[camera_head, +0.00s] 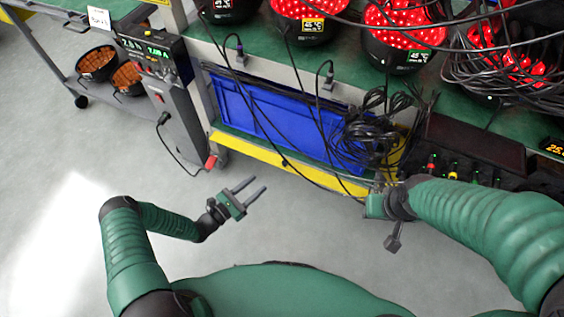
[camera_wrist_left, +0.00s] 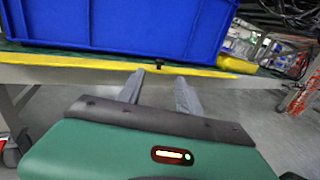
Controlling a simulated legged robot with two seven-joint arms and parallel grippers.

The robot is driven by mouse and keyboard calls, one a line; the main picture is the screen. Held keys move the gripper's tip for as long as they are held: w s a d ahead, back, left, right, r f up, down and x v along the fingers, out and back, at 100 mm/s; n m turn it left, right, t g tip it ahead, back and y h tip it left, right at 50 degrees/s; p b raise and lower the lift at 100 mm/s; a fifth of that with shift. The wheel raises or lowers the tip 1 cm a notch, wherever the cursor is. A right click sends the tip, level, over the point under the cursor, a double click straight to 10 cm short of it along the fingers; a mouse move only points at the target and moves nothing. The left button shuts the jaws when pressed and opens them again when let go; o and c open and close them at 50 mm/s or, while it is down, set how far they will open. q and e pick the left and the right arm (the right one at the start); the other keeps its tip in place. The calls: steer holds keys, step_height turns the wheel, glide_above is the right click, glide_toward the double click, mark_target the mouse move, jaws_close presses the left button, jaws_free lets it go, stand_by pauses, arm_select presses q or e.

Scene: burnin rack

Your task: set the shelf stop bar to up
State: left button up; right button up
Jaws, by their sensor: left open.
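The yellow bar (camera_head: 245,153) runs along the front edge of the lower shelf, below the blue bin (camera_head: 262,115). The wrist view shows the bar (camera_wrist_left: 90,62) as a thin strip low in front of the bin (camera_wrist_left: 120,25), with a small black tab (camera_wrist_left: 158,67). Its exact tilt is hard to tell. My left gripper (camera_head: 259,184) is open and empty, in front of and apart from the bar. Its fingers (camera_wrist_left: 160,76) point toward the tab in the wrist view. My right gripper (camera_head: 377,195) is near the bar's right end; its fingers are unclear.
Black cables (camera_head: 370,135) hang over the bin's right side and cross the bar. A grey power unit (camera_head: 170,100) stands left of the rack. Red-lit round fixtures (camera_head: 395,35) sit on the upper shelf. The floor (camera_head: 110,165) at left is clear.

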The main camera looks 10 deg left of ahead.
mark_target(282, 164)
arm_select(q)
steer(key=b+x, duration=0.3)
steer(key=x, duration=1)
steer(key=shift+d+f+b, duration=0.1)
steer(key=shift+b, duration=0.2)
jaws_close()
